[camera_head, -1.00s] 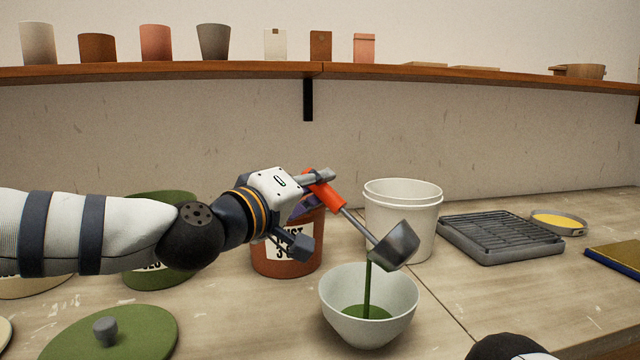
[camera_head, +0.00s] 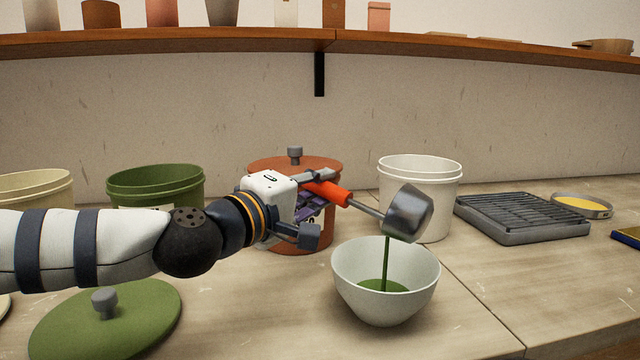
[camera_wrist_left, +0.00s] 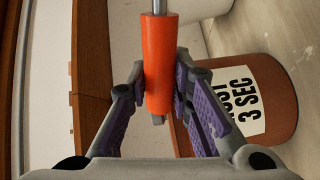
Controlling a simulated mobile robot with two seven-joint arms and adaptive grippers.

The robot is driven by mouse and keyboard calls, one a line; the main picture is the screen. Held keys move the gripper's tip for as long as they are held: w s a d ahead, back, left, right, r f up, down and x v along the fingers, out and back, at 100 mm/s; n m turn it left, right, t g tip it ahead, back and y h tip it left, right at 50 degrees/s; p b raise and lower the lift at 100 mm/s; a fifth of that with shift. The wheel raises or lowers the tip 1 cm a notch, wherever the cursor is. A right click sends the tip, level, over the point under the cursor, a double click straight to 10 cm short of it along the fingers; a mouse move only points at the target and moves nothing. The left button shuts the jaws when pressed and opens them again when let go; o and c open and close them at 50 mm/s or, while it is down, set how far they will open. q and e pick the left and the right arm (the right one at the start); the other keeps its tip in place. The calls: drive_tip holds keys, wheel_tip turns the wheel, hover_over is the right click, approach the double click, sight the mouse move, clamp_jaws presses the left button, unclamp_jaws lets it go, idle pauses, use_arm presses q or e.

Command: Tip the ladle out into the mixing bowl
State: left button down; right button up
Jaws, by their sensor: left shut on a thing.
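My left gripper (camera_head: 318,208) is shut on the orange handle of the ladle (camera_head: 408,212). The handle (camera_wrist_left: 158,65) also shows in the left wrist view between the purple finger pads. The metal cup of the ladle is tipped over above the white mixing bowl (camera_head: 350,270). A thin stream of green liquid (camera_head: 387,258) runs from the cup down into the bowl. A green pool (camera_head: 381,286) lies in the bottom of the bowl. The inside of the cup is hidden. My right gripper is not in view.
A lidded rust-red bucket (camera_head: 265,168) stands behind my left gripper, labelled in the wrist view. An open green bucket (camera_head: 155,180) and a white bucket (camera_head: 418,195) stand at the back. A green lid (camera_head: 140,325) lies front left. A grey rack tray (camera_head: 520,225) is at right.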

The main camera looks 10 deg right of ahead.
use_arm(q)
drive_tip(key=shift+w+a+f+n+b, duration=0.1)
drive_tip(key=shift+f+n+b, duration=0.9)
drive_tip(key=shift+f, duration=0.6)
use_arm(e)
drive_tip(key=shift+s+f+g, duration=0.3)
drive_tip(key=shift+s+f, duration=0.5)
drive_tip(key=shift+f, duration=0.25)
